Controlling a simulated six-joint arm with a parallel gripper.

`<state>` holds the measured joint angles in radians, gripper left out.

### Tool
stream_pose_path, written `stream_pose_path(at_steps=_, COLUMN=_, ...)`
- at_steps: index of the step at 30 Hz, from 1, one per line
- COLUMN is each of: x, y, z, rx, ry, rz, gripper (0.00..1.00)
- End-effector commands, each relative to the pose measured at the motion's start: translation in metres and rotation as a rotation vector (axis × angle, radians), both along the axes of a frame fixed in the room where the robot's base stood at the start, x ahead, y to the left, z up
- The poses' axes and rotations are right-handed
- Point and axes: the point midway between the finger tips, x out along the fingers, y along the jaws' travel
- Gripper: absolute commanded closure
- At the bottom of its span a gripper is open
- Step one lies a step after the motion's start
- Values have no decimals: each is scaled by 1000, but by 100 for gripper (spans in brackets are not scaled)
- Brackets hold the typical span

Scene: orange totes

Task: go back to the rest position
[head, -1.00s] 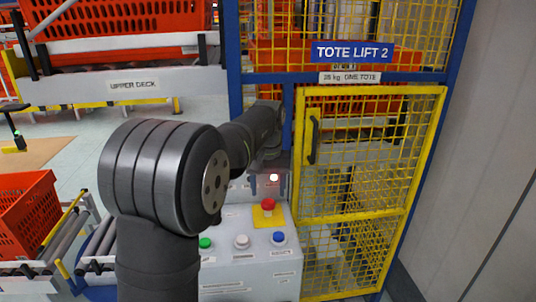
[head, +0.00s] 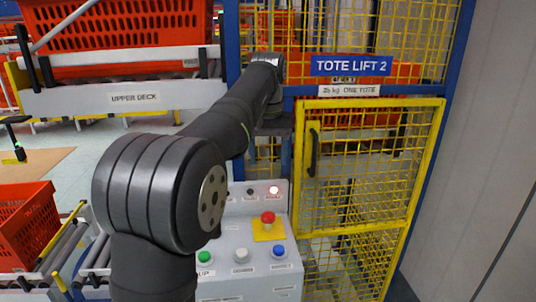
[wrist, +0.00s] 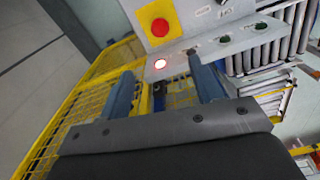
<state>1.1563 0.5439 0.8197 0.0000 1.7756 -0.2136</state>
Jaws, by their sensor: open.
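My gripper shows in the wrist view (wrist: 160,66) with its two blue-grey fingers apart and nothing between them. In the head view my arm reaches up and away, and its end is in front of the lift frame above the control box; the fingers are hard to make out there. The grey control box (head: 240,233) has a red mushroom button (head: 267,217) on a yellow plate and green (head: 204,259), white (head: 241,255) and blue (head: 278,252) buttons below. My gripper is apart from the buttons.
The yellow mesh door (head: 411,190) of Tote Lift 2 stands right of the box, with an orange tote behind the mesh. Orange totes sit on the upper deck (head: 130,35) and lower left roller conveyor (head: 25,225). A grey wall (head: 475,150) bounds the right.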

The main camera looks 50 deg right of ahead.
Motion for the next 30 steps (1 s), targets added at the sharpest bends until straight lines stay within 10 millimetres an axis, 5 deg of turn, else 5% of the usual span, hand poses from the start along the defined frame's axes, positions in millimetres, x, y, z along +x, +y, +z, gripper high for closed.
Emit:
stream_pose_path(at_steps=16, x=0, y=0, z=-9, rx=2, ry=1, rz=0, gripper=41)
stream_pose_path(at_steps=30, x=0, y=1, z=-95, rx=5, ry=2, rz=0, gripper=41)
